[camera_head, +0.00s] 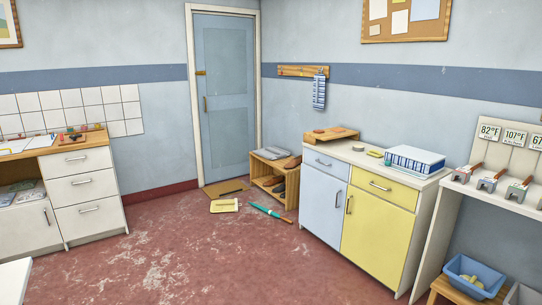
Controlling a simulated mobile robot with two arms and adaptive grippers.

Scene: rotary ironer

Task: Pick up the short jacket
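I cannot make out a short jacket for certain in the head view. A blue-and-white striped cloth (319,92) hangs from a wooden hook rail (302,71) on the back wall, right of the door. It looks more like a towel, but I cannot tell. A folded grey item (271,153) lies on top of a small wooden shoe shelf (289,200) by the door. Neither of my grippers is in view.
Cabinets stand left (86,190) and right (376,232). A blue basin (476,276) is at lower right. The middle floor is clear.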

